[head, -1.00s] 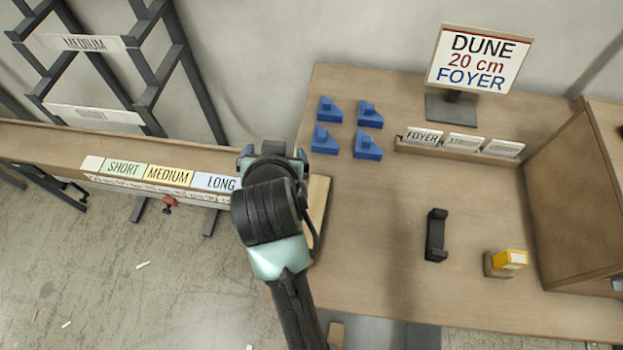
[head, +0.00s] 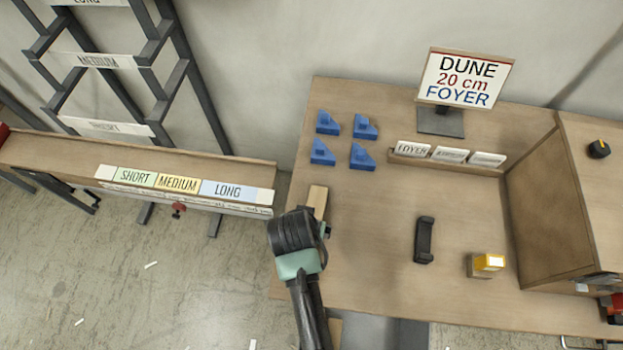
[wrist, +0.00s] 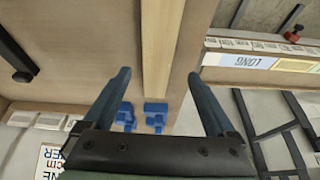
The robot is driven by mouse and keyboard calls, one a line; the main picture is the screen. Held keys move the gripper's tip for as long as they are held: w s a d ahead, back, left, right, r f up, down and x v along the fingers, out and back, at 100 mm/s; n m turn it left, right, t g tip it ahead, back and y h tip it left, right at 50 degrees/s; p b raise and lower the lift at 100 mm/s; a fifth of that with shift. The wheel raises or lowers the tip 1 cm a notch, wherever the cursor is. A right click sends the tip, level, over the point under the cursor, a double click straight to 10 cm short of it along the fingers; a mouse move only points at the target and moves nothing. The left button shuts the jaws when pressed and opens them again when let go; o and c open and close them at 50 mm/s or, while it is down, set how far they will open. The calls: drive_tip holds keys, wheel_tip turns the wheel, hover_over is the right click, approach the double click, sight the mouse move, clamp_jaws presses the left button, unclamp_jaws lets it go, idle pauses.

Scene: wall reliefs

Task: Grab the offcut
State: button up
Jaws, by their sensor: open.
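The offcut is a pale wooden strip at the left part of the workbench. In the head view its far end (head: 318,201) shows just beyond my wrist, which hides the rest. In the wrist view the offcut (wrist: 160,45) runs from the top edge down between the fingers. My gripper (wrist: 159,75) is open, with one dark finger on each side of the strip and a gap on both sides. Nothing is held. The fingertips are hidden in the head view, and I cannot tell their height above the bench.
Several blue blocks (head: 322,152) stand beyond the offcut. A black clamp-like piece (head: 424,240) and a yellow-topped block (head: 488,262) lie to the right. A sign (head: 465,78) and card rack (head: 446,160) stand behind. A labelled ledge (head: 178,184) is at left.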

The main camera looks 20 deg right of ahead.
drive_tip(key=shift+s+x, duration=0.1)
drive_tip(key=shift+x, duration=1.25)
drive_tip(key=shift+s+x, duration=0.15)
drive_tip(key=shift+x, duration=1.2)
drive_tip(key=shift+d, duration=0.15)
clamp_jaws()
